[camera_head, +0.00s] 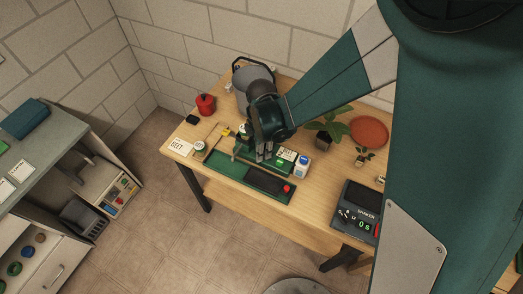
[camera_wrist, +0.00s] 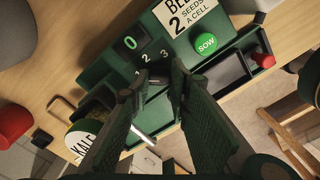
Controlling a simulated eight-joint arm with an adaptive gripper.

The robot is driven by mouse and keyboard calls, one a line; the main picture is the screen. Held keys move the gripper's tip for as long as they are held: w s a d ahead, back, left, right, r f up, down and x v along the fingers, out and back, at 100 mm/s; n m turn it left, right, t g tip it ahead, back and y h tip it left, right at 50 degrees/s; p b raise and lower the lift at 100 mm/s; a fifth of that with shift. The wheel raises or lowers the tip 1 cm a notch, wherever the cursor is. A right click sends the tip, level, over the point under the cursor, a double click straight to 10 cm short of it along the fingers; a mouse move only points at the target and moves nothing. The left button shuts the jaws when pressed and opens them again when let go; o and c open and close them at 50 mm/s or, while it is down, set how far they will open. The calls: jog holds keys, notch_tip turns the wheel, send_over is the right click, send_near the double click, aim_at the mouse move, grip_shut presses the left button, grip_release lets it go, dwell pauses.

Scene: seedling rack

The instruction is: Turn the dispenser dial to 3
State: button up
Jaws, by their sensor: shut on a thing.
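The green dispenser (camera_wrist: 100,57) fills the upper middle of the wrist view. Its small display (camera_wrist: 129,43) reads 0. The numbers 1, 2 and 3 (camera_wrist: 164,54) are printed in an arc around the dial (camera_wrist: 160,73), whose dark knob is mostly hidden by my fingertips. A round green SOW button (camera_wrist: 205,43) is to the right. My gripper (camera_wrist: 158,86) is shut on the dial, its two dark fingers coming up from below. I cannot tell where the dial's pointer is. In the head view my gripper (camera_head: 262,156) is over the dispenser, largely covering it.
A KALE jar (camera_wrist: 82,141) stands left of the dispenser. A black tray (camera_head: 265,180) with a red knob (camera_head: 287,188) is in front. A white bottle (camera_head: 303,166) with a blue cap stands close on the right. A red canister (camera_head: 206,104), plants and a shaker (camera_head: 357,213) are farther off.

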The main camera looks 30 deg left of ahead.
jog(key=shift+m+b, duration=0.4)
jog(key=shift+m, duration=0.1)
jog(key=m+b, duration=0.2)
jog(key=m, duration=0.2)
jog(key=shift+f+b, duration=0.1)
jog(key=shift+b, duration=0.25)
jog(key=m+b, duration=0.2)
jog(key=m, duration=0.3)
jog(key=shift+m, duration=0.4)
jog(key=m+b, duration=0.2)
jog(key=m, duration=0.2)
jog(key=shift+m, duration=0.3)
jog(key=shift+w+m+b, duration=0.1)
jog(key=shift+m+b, duration=0.25)
jog(key=shift+m, duration=1.35)
jog(key=o, duration=0.9)
